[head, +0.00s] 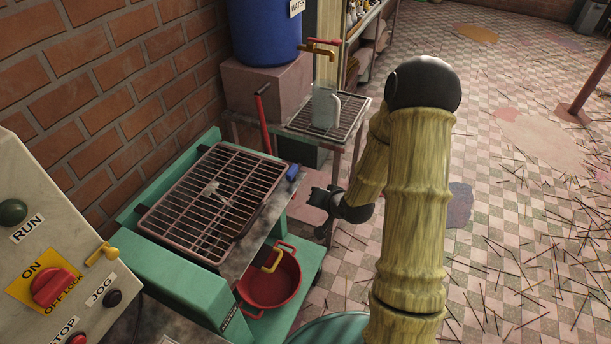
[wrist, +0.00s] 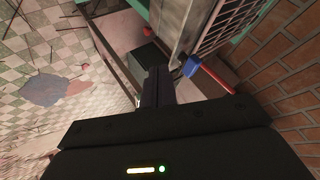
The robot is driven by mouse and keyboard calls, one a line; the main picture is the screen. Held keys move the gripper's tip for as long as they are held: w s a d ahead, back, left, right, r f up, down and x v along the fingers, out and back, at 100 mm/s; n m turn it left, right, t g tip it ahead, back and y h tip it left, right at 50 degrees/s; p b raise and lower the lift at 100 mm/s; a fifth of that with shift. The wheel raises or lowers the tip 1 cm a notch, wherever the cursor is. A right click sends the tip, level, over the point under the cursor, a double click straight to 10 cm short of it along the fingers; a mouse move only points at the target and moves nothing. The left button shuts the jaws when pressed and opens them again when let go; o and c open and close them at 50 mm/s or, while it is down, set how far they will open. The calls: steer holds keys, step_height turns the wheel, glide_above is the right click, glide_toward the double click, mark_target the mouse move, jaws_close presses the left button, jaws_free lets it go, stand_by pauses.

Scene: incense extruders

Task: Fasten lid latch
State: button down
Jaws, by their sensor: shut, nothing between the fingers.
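The lid is a brown metal grille (head: 215,200) lying flat over the top of the green machine (head: 180,270). A small blue piece (head: 294,172) sits at the grille's right edge and looks like the latch. I cannot tell whether it is fastened. In the wrist view the blue piece (wrist: 191,66) shows at the grille's corner, just right of the fingers. My gripper (head: 325,196) is to the right of the machine, apart from the blue piece. In the wrist view its fingers (wrist: 155,86) are shut and empty.
A red lever (head: 263,122) stands behind the grille. A wire rack (head: 320,118) holds a clear jug (head: 326,105) under a tap. A control panel (head: 50,260) is at left.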

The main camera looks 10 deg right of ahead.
mark_target(294, 171)
steer(key=w+d+f+m+t, duration=0.2)
steer(key=d+f+m+t, duration=0.2)
steer(key=m+t, duration=0.4)
steer(key=m, duration=0.3)
steer(key=shift+w+d+f+m+t+b, duration=0.2)
steer(key=shift+m+t+b, duration=0.1)
steer(key=shift+t+b, duration=0.1)
steer(key=shift+w, duration=0.1)
steer(key=w+a+p, duration=0.3)
steer(key=w+a, duration=0.1)
steer(key=w, duration=0.8)
steer(key=shift+a+p, duration=0.2)
steer(key=shift+p, duration=0.15)
steer(key=shift+w+d, duration=0.1)
